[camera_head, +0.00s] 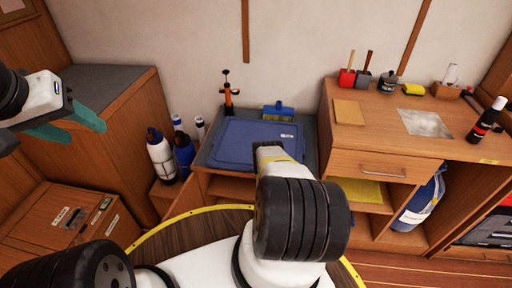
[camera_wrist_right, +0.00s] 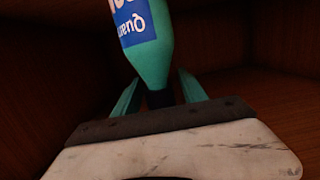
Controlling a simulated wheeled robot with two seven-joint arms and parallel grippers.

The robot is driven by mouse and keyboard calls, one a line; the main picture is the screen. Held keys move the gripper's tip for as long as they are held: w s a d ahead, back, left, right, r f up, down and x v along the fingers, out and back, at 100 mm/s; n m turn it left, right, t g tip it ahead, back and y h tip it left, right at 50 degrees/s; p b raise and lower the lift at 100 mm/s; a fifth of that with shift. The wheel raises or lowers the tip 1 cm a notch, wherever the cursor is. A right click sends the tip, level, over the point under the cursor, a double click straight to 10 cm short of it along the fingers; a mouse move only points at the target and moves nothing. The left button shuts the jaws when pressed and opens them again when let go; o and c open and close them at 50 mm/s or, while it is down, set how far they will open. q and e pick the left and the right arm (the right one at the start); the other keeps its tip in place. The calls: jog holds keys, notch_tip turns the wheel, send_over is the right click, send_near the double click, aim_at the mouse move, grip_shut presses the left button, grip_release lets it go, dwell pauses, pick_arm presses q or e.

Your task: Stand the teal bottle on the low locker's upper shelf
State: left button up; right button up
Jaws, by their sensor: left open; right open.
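The teal bottle (camera_wrist_right: 150,48) shows in the right wrist view, with a blue and white label and a dark cap end. It is inside a dark wooden compartment. My right gripper (camera_wrist_right: 158,92) is open, one finger on each side of the bottle's narrow end; I cannot tell whether they touch it. In the head view the bottle and right gripper are hidden behind my right arm. The low locker (camera_head: 224,187) stands at centre, its front partly covered by that arm. My left gripper (camera_head: 78,124) is open and empty at the upper left.
A wooden cabinet (camera_head: 120,120) stands left.

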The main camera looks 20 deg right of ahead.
jog(key=v, duration=1.2)
jog(key=shift+r, duration=0.1)
